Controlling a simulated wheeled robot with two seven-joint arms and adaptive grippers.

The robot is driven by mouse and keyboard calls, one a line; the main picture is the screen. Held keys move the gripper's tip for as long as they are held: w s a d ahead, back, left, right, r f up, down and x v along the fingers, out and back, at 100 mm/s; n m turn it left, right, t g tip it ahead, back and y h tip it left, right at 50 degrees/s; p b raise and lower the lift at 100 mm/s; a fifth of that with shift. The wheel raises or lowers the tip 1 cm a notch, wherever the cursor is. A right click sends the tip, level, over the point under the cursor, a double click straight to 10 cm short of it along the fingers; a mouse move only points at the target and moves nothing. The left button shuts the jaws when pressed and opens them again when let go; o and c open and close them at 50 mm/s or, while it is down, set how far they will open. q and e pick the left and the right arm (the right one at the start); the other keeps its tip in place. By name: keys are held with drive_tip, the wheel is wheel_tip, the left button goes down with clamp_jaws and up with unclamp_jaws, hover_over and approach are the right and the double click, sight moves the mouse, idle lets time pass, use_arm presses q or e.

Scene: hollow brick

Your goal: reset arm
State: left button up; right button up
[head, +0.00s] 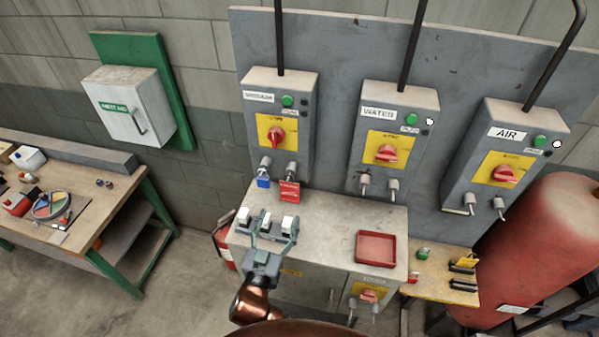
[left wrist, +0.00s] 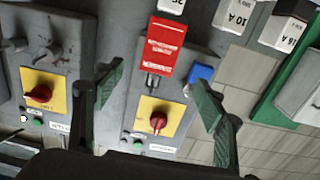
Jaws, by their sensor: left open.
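My left gripper (head: 270,238) is open and empty in the head view, over the grey cabinet top among the small white labelled blocks (head: 243,216). I cannot tell whether it touches them. In the left wrist view its two green-padded fingers (left wrist: 158,92) are spread apart with nothing between them. Beyond them are a red tag (left wrist: 164,46) and a red rotary switch on a yellow plate (left wrist: 158,122). My copper-coloured arm link shows at the bottom of the head view. My right gripper is not in view.
Three grey switch boxes stand behind, including WATER (head: 388,150) and AIR (head: 505,170). A blue padlock (head: 263,182) hangs left of the red tag. A red tray (head: 376,247) sits on the cabinet. A workbench (head: 110,200) stands left; a red tank (head: 540,250) stands right.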

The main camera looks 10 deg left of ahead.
use_arm(q)
drive_tip(key=s+a+f+n+g+y, duration=0.1)
drive_tip(key=s+a+f+g, duration=0.3)
drive_tip(key=a+f, duration=0.35)
drive_tip(key=s+a+f+g+y, duration=0.2)
drive_tip(key=s+a+f+g, duration=0.15)
drive_tip(key=a+f, duration=0.4)
drive_tip(key=s+a+f+g+h, duration=0.1)
drive_tip(key=s+a+f+g, duration=0.15)
drive_tip(key=s+f, duration=0.45)
drive_tip(key=s+a+f+g+h, duration=0.1)
drive_tip(key=s+f+g, duration=0.35)
drive_tip(key=s, duration=0.55)
wheel_tip(320, 180, down, 36)
drive_tip(key=s+d+f+m+g+b, duration=0.1)
drive_tip(key=b, duration=0.7)
drive_tip(key=s+f+m+g+b, duration=0.1)
drive_tip(key=s+f+b, duration=0.5)
drive_tip(key=s+f, duration=1.4)
wheel_tip(320, 180, down, 4)
drive_tip(key=shift+d, duration=0.25)
